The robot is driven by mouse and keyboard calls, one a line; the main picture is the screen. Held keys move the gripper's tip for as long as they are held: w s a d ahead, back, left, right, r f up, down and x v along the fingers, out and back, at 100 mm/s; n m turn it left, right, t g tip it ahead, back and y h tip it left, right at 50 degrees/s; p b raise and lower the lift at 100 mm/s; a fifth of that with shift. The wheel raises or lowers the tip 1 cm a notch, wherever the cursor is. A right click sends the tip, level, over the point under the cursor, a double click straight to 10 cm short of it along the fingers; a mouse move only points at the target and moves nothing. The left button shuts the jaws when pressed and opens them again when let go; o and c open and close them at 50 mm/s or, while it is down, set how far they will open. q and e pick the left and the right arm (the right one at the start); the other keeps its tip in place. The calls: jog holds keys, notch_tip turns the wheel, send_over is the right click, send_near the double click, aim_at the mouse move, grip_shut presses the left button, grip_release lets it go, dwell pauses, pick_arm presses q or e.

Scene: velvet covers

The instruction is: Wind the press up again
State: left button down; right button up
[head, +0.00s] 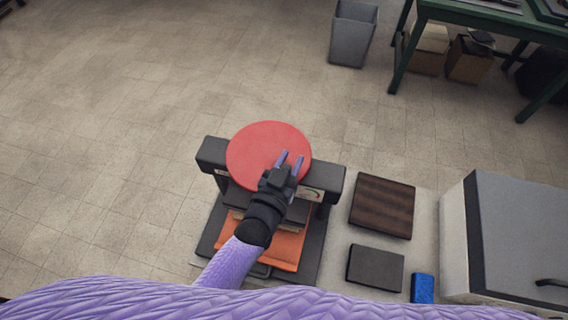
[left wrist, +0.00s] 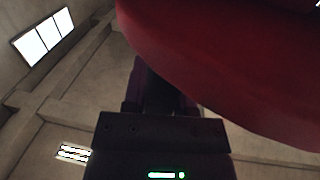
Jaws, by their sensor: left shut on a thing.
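The press (head: 212,155) stands at the near middle of the head view, with a dark crossbar and a round red wheel (head: 262,142) on top. My left gripper (head: 290,161) is at the wheel's right part, shut on it, with its two purple fingers a little apart. In the left wrist view the red wheel (left wrist: 220,70) fills the upper right, close to the fingers; the exact contact is dark. Under the crossbar lies an orange piece (head: 288,250) on the press's dark base, partly hidden by my arm. My right gripper is not in view.
Right of the press lie a dark brown striped block (head: 382,206), a dark grey block (head: 375,268) and a small blue block (head: 422,288). A large grey-topped box (head: 520,230) stands at the right edge. A bin (head: 352,35) and a green table (head: 490,18) stand farther back.

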pick_arm(q)
jog(key=shift+w+d+r, duration=0.15)
jog(key=shift+w, duration=0.2)
jog(key=shift+w+r, duration=0.1)
jog(key=shift+r, duration=0.1)
dwell(1.0)
jog(key=c, duration=0.8)
grip_release()
jog(key=o, duration=0.4)
jog(key=shift+w+a+f, duration=0.2)
jog(key=shift+s+d, duration=0.15)
jog(key=shift+s, duration=0.05)
jog(key=v, duration=1)
jog(key=shift+w+f, duration=0.1)
jog(key=shift+c, duration=0.4)
